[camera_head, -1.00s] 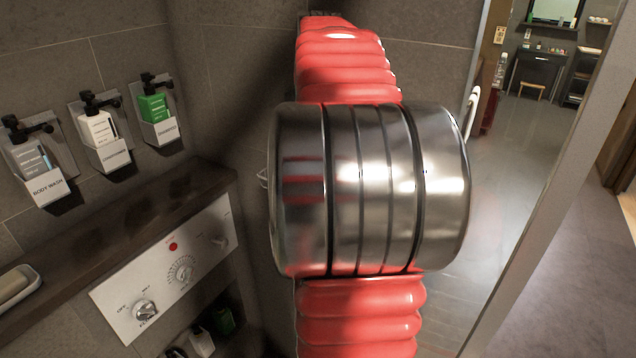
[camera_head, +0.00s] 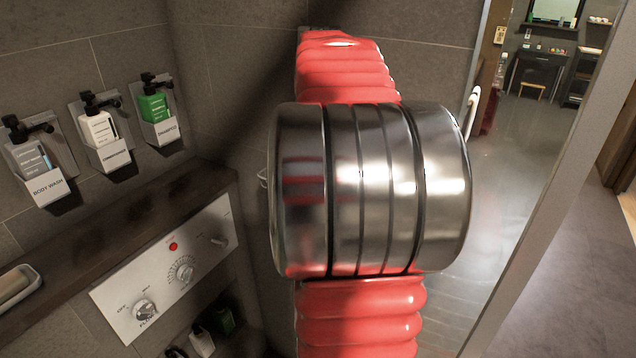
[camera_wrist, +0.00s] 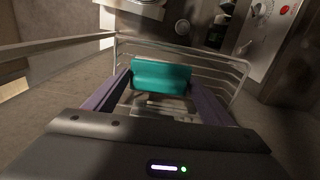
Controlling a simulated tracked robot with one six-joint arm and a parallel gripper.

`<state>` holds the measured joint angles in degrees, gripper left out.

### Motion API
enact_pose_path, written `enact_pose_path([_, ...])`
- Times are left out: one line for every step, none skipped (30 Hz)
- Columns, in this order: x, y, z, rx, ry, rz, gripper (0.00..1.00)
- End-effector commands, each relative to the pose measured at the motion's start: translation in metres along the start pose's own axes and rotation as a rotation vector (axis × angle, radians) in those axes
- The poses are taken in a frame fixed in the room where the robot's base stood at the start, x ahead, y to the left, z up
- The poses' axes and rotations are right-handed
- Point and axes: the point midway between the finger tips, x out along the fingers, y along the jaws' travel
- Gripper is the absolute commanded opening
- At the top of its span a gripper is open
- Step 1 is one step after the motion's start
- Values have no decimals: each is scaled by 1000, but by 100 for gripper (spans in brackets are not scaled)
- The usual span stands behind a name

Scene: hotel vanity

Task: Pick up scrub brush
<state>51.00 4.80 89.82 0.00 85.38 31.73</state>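A teal block-like object (camera_wrist: 160,75), which looks like the scrub brush, lies in a wire rack (camera_wrist: 228,62) in the wrist view. My gripper (camera_wrist: 161,79) has its two purple fingers spread wide, one at each side of the teal object. I cannot tell whether the fingers touch it. Pale parts below the teal object, between the fingers, are dim and unclear. In the head view my red and metal arm fills the middle and hides the gripper and the brush.
A dark wall ledge (camera_head: 120,245) with a soap dish (camera_head: 18,288) runs along the left, above a control panel (camera_head: 170,268). Bottles (camera_head: 98,130) hang in wall holders above. Rack rails surround my fingers closely. Open floor (camera_head: 560,250) lies to the right past a frame edge.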

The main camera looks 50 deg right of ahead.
Motion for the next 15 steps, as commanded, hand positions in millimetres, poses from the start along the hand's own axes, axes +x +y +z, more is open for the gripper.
enact_pose_path([0, 0, 0, 0, 0, 0, 68])
enact_pose_path([0, 0, 0, 0, 0, 0, 66])
enact_pose_path([0, 0, 0, 0, 0, 0, 63])
enact_pose_path([0, 0, 0, 0, 0, 0, 61])
enact_pose_path([0, 0, 0, 0, 0, 0, 58])
enact_pose_path([0, 0, 0, 0, 0, 0, 56])
enact_pose_path([0, 0, 0, 0, 0, 0, 54])
enact_pose_path([0, 0, 0, 0, 0, 0, 53])
enact_pose_path([0, 0, 0, 0, 0, 0, 53])
enact_pose_path([0, 0, 0, 0, 0, 0, 53])
enact_pose_path([0, 0, 0, 0, 0, 0, 53])
enact_pose_path([0, 0, 0, 0, 0, 0, 53])
enact_pose_path([0, 0, 0, 0, 0, 0, 53])
enact_pose_path([0, 0, 0, 0, 0, 0, 53])
enact_pose_path([-1, 0, 0, 0, 0, 0, 53])
